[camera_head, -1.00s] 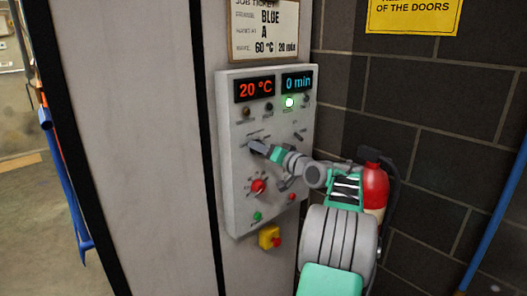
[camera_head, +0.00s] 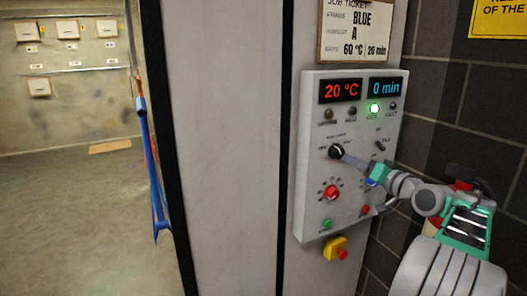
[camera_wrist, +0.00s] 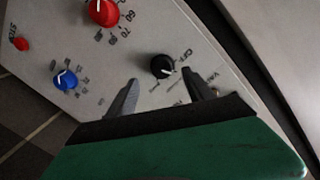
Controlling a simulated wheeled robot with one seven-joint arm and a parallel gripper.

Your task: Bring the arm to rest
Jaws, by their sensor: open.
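My gripper (camera_head: 357,170) is open and empty in front of the grey control panel (camera_head: 312,215). In the wrist view my gripper (camera_wrist: 163,92) has a finger on each side, with the black knob (camera_wrist: 160,67) between and beyond the tips. In the head view the black knob (camera_head: 336,151) shows just left of a fingertip; whether they touch I cannot tell. My arm reaches in from the lower right, bent close to the panel.
The panel shows 20 °C (camera_head: 341,91) and 0 min (camera_head: 384,87), with a green lamp (camera_head: 374,108) lit. A red dial (camera_head: 331,192), a blue knob (camera_wrist: 65,79) and a yellow-based stop button (camera_head: 336,248) are close by. A brick wall (camera_head: 440,133) stands at right; open floor (camera_head: 80,220) lies left.

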